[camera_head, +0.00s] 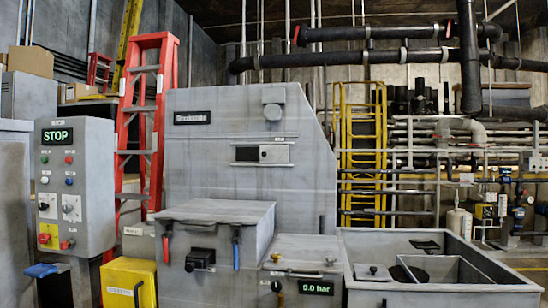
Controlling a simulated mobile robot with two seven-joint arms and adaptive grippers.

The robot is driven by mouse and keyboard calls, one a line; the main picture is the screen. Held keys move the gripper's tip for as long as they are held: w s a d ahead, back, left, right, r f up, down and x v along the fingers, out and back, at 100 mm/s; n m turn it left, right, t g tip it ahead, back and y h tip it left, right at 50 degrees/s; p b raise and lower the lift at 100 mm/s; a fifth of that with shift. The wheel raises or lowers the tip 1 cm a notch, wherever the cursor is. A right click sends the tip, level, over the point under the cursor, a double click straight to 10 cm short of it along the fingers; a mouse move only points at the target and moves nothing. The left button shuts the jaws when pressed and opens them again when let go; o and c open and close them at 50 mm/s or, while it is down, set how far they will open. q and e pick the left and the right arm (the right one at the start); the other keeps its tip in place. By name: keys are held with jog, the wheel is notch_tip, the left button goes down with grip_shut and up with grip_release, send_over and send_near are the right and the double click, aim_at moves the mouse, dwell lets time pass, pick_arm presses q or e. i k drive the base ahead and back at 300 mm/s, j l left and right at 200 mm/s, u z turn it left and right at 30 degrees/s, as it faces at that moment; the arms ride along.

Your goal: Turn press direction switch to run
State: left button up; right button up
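A grey control panel (76,188) stands at the left. Its display (57,136) reads STOP in green. Below it are small coloured push buttons, including a red one (69,159) and a blue one (69,181). Two rotary switches on light plates sit lower, a left one (45,206) and a right one (70,208). Their labels are too small to read, so I cannot tell which is the press direction switch or its setting. A red knob on a yellow plate (46,237) is at the panel's bottom left. Neither of my grippers shows.
The grey compactor (240,140) fills the middle, with a lidded front box (218,212) and a display (316,288) reading 0.0 bar. A yellow box (128,282) and a blue handle (40,270) sit below the panel. An open grey bin (440,290) is at right.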

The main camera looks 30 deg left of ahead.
aim_at(42, 207)
jog(key=u, duration=2.1)
jog(key=i+j+z, duration=0.1)
jog(key=i+j, duration=0.65)
jog(key=i+j+z, duration=0.1)
jog(key=i+j, duration=0.6)
jog(key=j, duration=0.15)
